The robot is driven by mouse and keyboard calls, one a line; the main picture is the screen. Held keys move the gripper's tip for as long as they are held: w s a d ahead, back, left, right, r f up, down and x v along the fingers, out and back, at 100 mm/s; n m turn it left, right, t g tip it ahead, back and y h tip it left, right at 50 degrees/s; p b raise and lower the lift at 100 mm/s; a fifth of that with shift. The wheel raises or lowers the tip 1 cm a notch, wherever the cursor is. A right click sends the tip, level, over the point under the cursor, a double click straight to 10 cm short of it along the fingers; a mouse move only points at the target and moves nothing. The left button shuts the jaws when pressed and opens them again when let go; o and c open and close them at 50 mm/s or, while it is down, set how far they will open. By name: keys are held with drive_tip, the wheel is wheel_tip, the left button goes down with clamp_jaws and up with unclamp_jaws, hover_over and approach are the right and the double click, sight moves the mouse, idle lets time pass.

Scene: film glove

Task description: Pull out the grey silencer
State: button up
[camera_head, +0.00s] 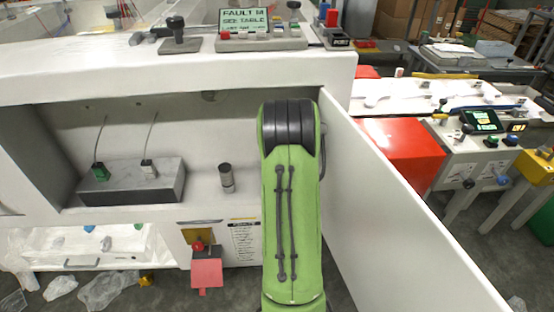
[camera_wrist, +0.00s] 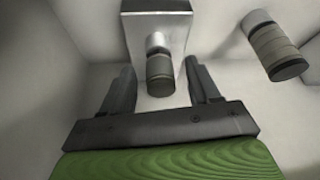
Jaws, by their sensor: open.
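A dark grey cylinder (camera_wrist: 160,75), which looks like the grey silencer, sticks out of a pale metal block (camera_wrist: 160,20) on a short bright stem in the wrist view. My gripper (camera_wrist: 158,82) is open, with one finger on each side of this cylinder and gaps on both sides. I cannot tell exactly how deep the fingers reach. A second, ribbed, grey-beige cylinder with a dark end (camera_wrist: 272,48) is to the right, outside the fingers. In the head view, my green arm hides the gripper and the metal block.
In the head view, a grey cylinder (camera_head: 227,178) stands on the open compartment's floor, left of my arm. A grey block (camera_head: 130,188) with two wired plugs is farther left.

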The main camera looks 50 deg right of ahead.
drive_tip(key=shift+w+d+f, duration=0.15)
drive_tip(key=shift+w+f, duration=0.05)
drive_tip(key=shift+f, duration=0.35)
drive_tip(key=c, duration=1.1)
drive_tip(key=shift+o, duration=0.2)
drive_tip(key=shift+r, duration=0.15)
drive_tip(key=shift+r+p, duration=0.35)
drive_tip(key=shift+r, duration=0.15)
drive_tip(key=shift+r+p, duration=1.35)
drive_tip(key=shift+r, duration=0.4)
